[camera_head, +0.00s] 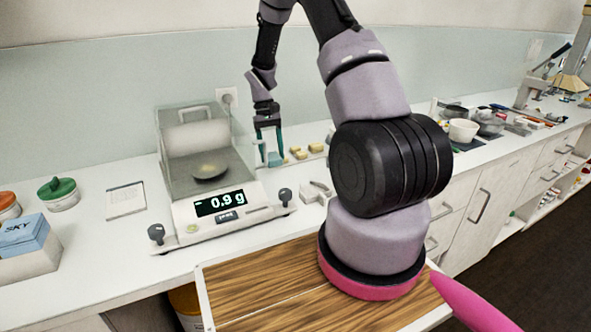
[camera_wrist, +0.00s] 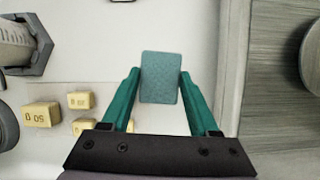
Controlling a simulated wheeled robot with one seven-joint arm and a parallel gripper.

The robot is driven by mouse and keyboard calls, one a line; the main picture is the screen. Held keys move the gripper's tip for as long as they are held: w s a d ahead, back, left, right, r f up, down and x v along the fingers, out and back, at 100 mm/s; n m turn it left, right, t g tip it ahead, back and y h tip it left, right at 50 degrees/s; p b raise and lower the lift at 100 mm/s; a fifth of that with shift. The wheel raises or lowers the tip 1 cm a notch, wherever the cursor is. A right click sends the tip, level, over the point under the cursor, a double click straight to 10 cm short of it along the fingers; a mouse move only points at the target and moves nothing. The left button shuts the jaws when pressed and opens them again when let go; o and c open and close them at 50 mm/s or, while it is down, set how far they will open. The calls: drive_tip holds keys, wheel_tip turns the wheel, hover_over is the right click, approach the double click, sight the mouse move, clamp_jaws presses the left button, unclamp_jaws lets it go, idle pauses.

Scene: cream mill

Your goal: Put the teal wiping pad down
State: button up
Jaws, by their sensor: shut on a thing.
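The teal wiping pad (camera_wrist: 160,78) is a small flat rectangle between my fingertips in the wrist view. My gripper (camera_wrist: 159,84) has teal fingers and is shut on the pad. In the head view my gripper (camera_head: 269,152) points down beside the right side of the balance's glass cover, with the pad (camera_head: 275,159) small at its tips. I cannot tell whether the pad touches the counter.
Green-lidded jar (camera_head: 57,189) is at left. Some white counter (camera_wrist: 170,28) is bare.

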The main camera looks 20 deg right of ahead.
drive_tip(key=shift+s+d+r+m, duration=0.4)
drive_tip(key=shift+d+m, duration=0.1)
drive_tip(key=shift+d, duration=0.2)
drive_tip(key=shift+s+d+r+m+y, duration=0.1)
drive_tip(key=shift+d+m+y, duration=0.05)
drive_tip(key=shift+m+y, duration=0.3)
drive_tip(key=s+d+r+m+t+y, duration=0.4)
drive_tip(key=d+m, duration=0.4)
drive_tip(key=m, duration=0.7)
approach(303, 172)
drive_tip(key=shift+h, duration=0.25)
drive_tip(key=x, duration=0.6)
drive_tip(key=shift+a+r, duration=0.15)
drive_tip(key=shift+a, duration=0.2)
drive_tip(key=shift+s+f, duration=0.1)
drive_tip(key=shift+f, duration=0.1)
drive_tip(key=o, duration=1.2)
